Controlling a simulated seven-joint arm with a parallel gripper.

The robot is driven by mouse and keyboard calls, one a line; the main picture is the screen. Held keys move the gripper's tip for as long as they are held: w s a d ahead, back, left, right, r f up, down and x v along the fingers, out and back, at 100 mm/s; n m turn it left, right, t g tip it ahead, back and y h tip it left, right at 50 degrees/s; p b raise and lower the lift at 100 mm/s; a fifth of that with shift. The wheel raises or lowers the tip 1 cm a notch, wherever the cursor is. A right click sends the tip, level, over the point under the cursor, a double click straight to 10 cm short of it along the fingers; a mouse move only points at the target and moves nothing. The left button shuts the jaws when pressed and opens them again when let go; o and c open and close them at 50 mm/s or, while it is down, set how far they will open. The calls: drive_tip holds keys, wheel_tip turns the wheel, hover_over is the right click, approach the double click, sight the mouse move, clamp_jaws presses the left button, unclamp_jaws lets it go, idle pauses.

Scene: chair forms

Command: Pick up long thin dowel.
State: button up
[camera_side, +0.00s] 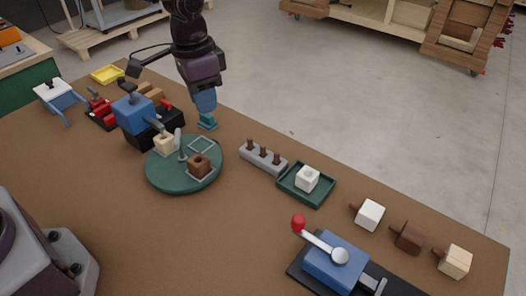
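Several short brown dowels (263,151) stand upright in a grey holder block (252,161) right of the round green plate. They are too small for me to tell which is the long thin one. My gripper (207,122) points down near the far table edge, just beyond the green plate and left of the grey holder. Its teal end is apart from the dowels. The fingers are too small to show whether they are open or shut, and I see no dowel at them.
The round green plate (160,180) carries a cream block, a brown block and a grey upright part. A blue machine (133,112) stands left of my gripper. A green tray (290,191) holds a white cube. Loose blocks (370,214) and a red-knobbed lever press (335,262) are at right. The front middle is clear.

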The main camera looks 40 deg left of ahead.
sight(263, 145)
drive_tip(key=w+d+f+m, duration=0.4)
drive_tip(key=w+f, duration=0.2)
drive_tip(key=w, duration=0.4)
drive_tip(key=shift+t+h, duration=0.3)
drive_tip(key=shift+t, duration=0.1)
drive_tip(key=f, duration=0.4)
drive_tip(key=w+f, duration=0.1)
drive_tip(key=f, duration=0.3)
drive_tip(key=d+f, duration=0.1)
drive_tip(key=f, duration=0.3)
drive_tip(key=shift+w, duration=0.15)
drive_tip(key=shift+r, duration=0.1)
clamp_jaws()
